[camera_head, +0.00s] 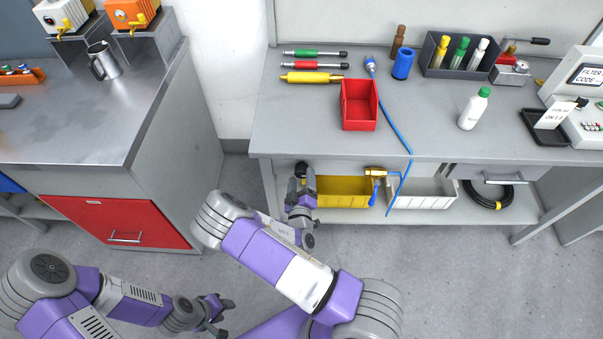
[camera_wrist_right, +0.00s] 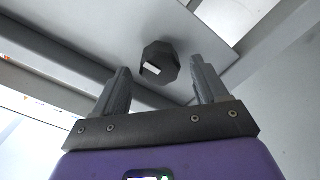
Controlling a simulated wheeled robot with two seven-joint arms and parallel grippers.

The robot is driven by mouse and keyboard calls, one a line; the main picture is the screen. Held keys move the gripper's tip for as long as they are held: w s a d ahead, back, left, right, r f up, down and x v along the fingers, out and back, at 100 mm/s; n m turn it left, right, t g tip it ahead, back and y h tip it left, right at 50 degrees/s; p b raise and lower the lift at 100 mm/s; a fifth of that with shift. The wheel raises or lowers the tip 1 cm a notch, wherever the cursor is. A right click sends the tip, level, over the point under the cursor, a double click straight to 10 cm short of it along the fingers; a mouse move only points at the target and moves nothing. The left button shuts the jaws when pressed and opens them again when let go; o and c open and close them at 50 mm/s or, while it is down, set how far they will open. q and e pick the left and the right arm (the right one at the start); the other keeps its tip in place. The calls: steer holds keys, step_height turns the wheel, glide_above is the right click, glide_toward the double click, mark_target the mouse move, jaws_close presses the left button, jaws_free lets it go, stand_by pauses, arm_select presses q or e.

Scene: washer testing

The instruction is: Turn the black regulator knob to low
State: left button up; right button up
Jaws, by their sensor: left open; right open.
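The black regulator knob (camera_wrist_right: 160,63) shows in the right wrist view as a dark, faceted knob with a white mark on its face, mounted on a grey surface. My right gripper (camera_wrist_right: 160,70) is open, with one finger on each side of the knob in that view. I see no contact, and cannot tell whether the fingertips reach past the knob's face. In the head view, a small black round part (camera_head: 301,168) shows under the bench edge, just beyond my right gripper (camera_head: 301,190); it appears to be the knob. My left gripper (camera_head: 222,308) is open and empty, low over the floor.
The grey bench (camera_head: 290,140) overhangs the knob area. Below it are a yellow bin (camera_head: 340,190), a white bin (camera_head: 425,194) and a hanging blue hose (camera_head: 394,125). A red drawer cabinet (camera_head: 110,220) stands at the left. Floor between is clear.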

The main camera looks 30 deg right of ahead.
steer(key=v, duration=0.5)
steer(key=shift+p, duration=0.3)
steer(key=s+a+f+m+g+y+p, duration=0.1)
steer(key=s+a+f+m+g+y, duration=0.15)
steer(key=s+f+g, duration=0.35)
steer(key=s+a+f+m+g+y+p, duration=0.1)
steer(key=s+f+m+g+y, duration=0.25)
steer(key=f, duration=0.35)
steer(key=s+a+r+g+y+p, duration=0.1)
steer(key=s+a+r+g+y, duration=0.1)
steer(key=a, duration=0.4)
steer(key=s+a+r+g+y+p, duration=0.1)
steer(key=s+a+r+g+y, duration=0.1)
steer(key=s+a+g+y, duration=0.1)
steer(key=s+a+y, duration=0.1)
steer(key=a+y, duration=0.1)
steer(key=a, duration=0.1)
steer(key=shift+a+r+n+y, duration=0.2)
steer(key=shift+n+y, duration=0.1)
steer(key=shift+y, duration=0.1)
